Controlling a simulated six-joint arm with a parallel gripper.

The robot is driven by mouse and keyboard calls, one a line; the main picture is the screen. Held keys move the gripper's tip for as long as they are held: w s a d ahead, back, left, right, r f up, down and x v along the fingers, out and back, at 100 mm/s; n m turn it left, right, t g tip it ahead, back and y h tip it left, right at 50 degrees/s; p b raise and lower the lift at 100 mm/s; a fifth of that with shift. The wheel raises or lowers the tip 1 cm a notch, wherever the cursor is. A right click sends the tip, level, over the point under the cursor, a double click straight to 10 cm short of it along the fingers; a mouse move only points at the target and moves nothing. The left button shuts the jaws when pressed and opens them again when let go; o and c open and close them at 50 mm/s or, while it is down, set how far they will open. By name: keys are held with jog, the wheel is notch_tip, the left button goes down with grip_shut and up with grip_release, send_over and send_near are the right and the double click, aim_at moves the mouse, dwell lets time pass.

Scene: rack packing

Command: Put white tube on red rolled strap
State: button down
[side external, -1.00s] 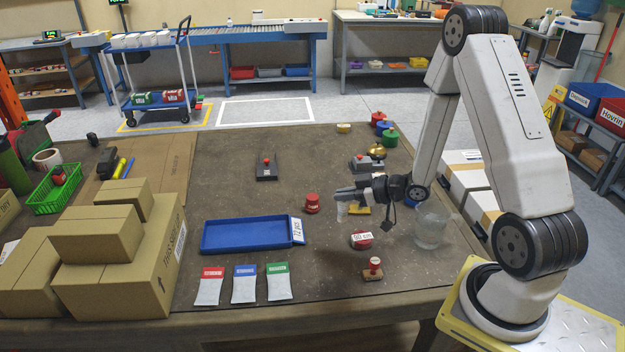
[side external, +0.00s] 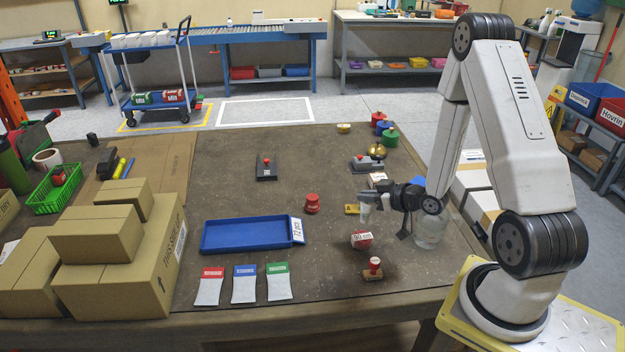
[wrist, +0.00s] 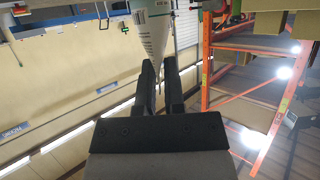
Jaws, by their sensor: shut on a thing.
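In the wrist view the white tube (wrist: 154,32), with printed lettering, extends beyond the two dark fingertips of my gripper (wrist: 161,68). The red rolled strap (side external: 368,243), with a white "90 cm" label, lies on the table below and in front of the tube. The tube is apart from the strap, slightly behind it in the side view.
A clear jar (side external: 431,232) stands close to my wrist on the right. A red-topped stamp (side external: 374,267) is in front of the strap, and a red round item (side external: 312,204) is to its left. A blue tray (side external: 245,234) lies further left. A yellow piece (side external: 351,209) lies near the tube.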

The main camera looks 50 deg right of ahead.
aim_at(366, 212)
jog(key=shift+f, duration=1.1)
jog(key=shift+f, duration=0.1)
jog(key=shift+f, duration=1.65)
jog(key=shift+f, duration=0.1)
jog(key=c, duration=0.7)
grip_release()
jog(key=shift+v, duration=3.8)
jog(key=shift+w, duration=0.1)
